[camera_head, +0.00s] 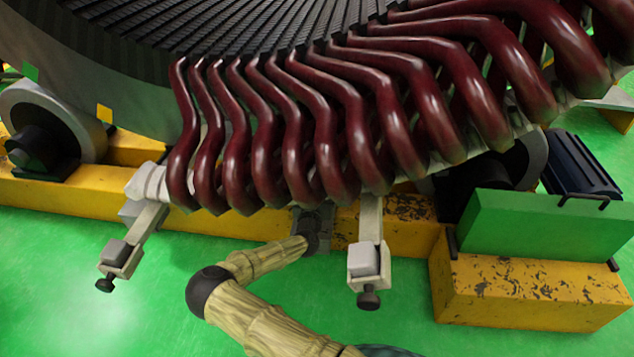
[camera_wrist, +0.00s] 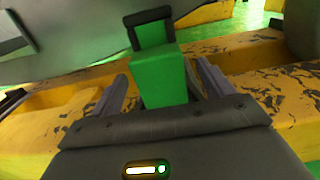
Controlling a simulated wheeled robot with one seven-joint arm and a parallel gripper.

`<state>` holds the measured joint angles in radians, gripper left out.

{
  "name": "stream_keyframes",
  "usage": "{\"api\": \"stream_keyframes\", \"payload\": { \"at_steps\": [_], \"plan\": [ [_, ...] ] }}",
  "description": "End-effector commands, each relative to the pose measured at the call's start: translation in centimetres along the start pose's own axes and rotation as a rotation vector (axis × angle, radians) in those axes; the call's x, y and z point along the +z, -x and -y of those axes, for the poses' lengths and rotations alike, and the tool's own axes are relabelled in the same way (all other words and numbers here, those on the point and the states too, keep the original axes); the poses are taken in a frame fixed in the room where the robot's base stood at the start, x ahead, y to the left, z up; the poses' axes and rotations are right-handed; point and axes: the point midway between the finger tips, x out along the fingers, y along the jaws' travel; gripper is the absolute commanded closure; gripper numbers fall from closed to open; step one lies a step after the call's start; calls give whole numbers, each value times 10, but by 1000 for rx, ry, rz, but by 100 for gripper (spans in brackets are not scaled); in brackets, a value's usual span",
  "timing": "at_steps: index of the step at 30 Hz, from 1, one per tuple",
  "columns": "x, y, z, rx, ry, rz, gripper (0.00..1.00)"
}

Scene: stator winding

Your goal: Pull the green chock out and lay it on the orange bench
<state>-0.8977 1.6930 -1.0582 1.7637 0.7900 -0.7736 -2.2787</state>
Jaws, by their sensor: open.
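The green chock (camera_wrist: 160,80) is a narrow green block with a black loop handle at its top end in the wrist view. My gripper (camera_wrist: 163,74) is open, with one grey finger on each side of the chock. I cannot tell whether the fingers touch it. In the head view my gripper (camera_head: 314,222) is under the dark red coils, and the chock there is hidden from sight. A worn yellow-orange block (camera_head: 530,290) at the lower right is the closest match to the orange bench.
A large green block (camera_head: 545,228) with a black handle stands on the worn block. Dark red coils (camera_head: 290,140) overhang my gripper. Two clamp brackets with knobs, left (camera_head: 120,258) and right (camera_head: 367,258), stick out on either side of my arm. The green floor (camera_head: 60,290) at left is clear.

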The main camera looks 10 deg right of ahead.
Motion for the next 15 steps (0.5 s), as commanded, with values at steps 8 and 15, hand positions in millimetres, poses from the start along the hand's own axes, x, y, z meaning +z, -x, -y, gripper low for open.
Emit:
{"api": "stream_keyframes", "payload": {
  "at_steps": [8,15],
  "plan": [
    [-1,-38,0,0,-3,1,20],
    [0,-45,-4,6,0,1,20]
  ]
}}
